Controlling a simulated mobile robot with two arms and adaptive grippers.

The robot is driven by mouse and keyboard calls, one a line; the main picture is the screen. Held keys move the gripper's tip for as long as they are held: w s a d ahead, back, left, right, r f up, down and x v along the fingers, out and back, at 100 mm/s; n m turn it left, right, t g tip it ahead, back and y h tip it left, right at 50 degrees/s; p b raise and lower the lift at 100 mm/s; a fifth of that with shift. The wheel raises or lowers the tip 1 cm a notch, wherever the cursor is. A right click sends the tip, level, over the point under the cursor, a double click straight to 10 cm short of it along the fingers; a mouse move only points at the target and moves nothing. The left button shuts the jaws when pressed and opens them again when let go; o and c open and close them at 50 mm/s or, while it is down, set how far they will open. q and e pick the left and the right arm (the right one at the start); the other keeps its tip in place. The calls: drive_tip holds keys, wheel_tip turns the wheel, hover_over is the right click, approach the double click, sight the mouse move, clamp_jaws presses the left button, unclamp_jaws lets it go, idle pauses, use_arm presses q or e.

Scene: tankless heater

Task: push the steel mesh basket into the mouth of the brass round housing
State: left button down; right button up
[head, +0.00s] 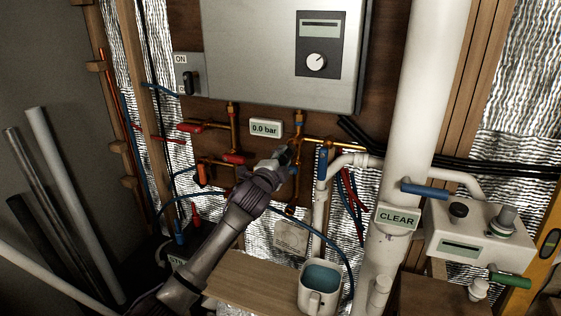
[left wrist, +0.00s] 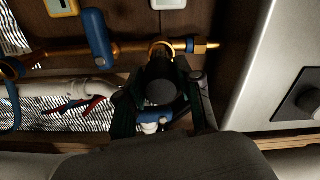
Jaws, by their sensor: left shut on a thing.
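My left gripper (head: 287,157) reaches up from lower left to the brass pipework under the heater. In the left wrist view it (left wrist: 160,92) is shut on a dark round-ended piece, which I take to be the steel mesh basket (left wrist: 160,91); its mesh is too dark to make out. The brass round housing (left wrist: 161,46) shows as a bright ring just beyond the held piece, on a brass pipe. The piece lines up with the ring and covers much of its mouth. I cannot tell whether it touches or enters. My right gripper is in neither view.
The heater casing (head: 275,50) hangs above the gripper. A blue lever (left wrist: 97,38) sits close to the housing. A gauge reading 0.0 bar (head: 265,128) is to the left. A thick white pipe (head: 415,110) and a cup of blue liquid (head: 319,287) stand to the right and below.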

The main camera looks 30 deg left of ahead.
sight(288, 150)
use_arm(q)
drive_tip(key=shift+r, duration=0.1)
idle(0.5)
drive_tip(key=shift+p, duration=0.65)
idle(1.0)
drive_tip(key=shift+b+x, duration=0.55)
drive_tip(key=shift+x, duration=2)
drive_tip(key=c, duration=0.7)
unclamp_jaws()
drive_tip(key=shift+s+d, duration=0.1)
drive_tip(key=shift+s, duration=0.05)
drive_tip(key=v, duration=1.1)
drive_tip(key=shift+s, duration=0.4)
